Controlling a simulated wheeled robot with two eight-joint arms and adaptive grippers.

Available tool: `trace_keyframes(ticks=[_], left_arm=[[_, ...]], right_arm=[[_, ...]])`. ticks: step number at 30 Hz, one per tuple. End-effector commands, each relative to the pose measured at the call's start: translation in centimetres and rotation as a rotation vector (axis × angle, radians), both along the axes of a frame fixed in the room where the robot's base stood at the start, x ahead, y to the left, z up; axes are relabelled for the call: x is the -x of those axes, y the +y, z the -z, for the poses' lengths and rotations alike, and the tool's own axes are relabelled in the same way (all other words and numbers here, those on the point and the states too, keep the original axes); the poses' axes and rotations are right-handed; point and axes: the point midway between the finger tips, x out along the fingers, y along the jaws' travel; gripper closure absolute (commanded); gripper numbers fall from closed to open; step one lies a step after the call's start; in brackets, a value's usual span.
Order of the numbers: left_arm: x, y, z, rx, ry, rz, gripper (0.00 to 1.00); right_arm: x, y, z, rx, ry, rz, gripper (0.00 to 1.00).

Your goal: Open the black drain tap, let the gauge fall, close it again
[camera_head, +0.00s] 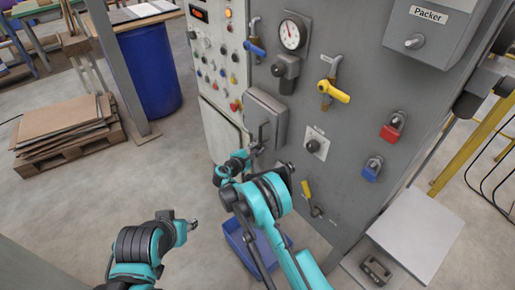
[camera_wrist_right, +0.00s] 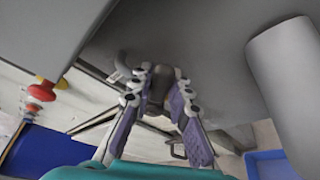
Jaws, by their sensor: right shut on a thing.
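The round white gauge (camera_head: 292,35) is high on the grey panel; its needle is too small to read surely. My right gripper (camera_head: 256,148) is at the lower left of the panel, beside the grey box. In the right wrist view its fingers (camera_wrist_right: 160,92) are shut on a dark part, apparently the black drain tap (camera_wrist_right: 158,82). The fingers cover much of it, so how far it is turned cannot be told. My left gripper (camera_head: 192,224) is low at the left, away from the panel, over the floor; its fingers are too small to judge.
A grey box (camera_head: 266,116) juts from the panel by my right gripper. Blue (camera_head: 256,47) and yellow (camera_head: 336,92) taps and a lower yellow lever (camera_head: 306,189) are nearby. A blue bin (camera_head: 239,247) stands below. Cardboard on a pallet (camera_head: 68,132) lies left.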

Motion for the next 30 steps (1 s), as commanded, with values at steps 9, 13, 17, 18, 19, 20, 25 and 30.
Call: trace_keyframes(ticks=[9,13,17,18,19,20,25,30], left_arm=[[0.0,0.0,0.0,0.0,0.0,0.0,0.6],[0.0,0.0,0.0,0.0,0.0,0.0,0.6],[0.0,0.0,0.0,0.0,0.0,0.0,0.6],[0.0,0.0,0.0,0.0,0.0,0.0,0.6],[0.0,0.0,0.0,0.0,0.0,0.0,0.6],[0.0,0.0,0.0,0.0,0.0,0.0,0.6],[0.0,0.0,0.0,0.0,0.0,0.0,0.6],[0.0,0.0,0.0,0.0,0.0,0.0,0.6]], right_arm=[[0.0,0.1,0.1,-0.001,0.0,-0.001,0.67],[0.0,0.0,0.0,-0.001,0.0,-0.001,0.6],[0.0,0.0,0.0,-0.001,0.0,-0.001,0.6],[0.0,0.0,0.0,-0.001,0.0,-0.001,0.6],[0.1,0.1,0.0,-0.001,0.0,-0.001,0.6],[0.2,0.2,0.0,-0.001,-0.001,-0.001,0.6],[1.8,1.4,-0.5,-0.001,-0.001,-0.003,0.6],[4.8,3.6,-1.3,-0.002,-0.001,-0.004,0.6]])
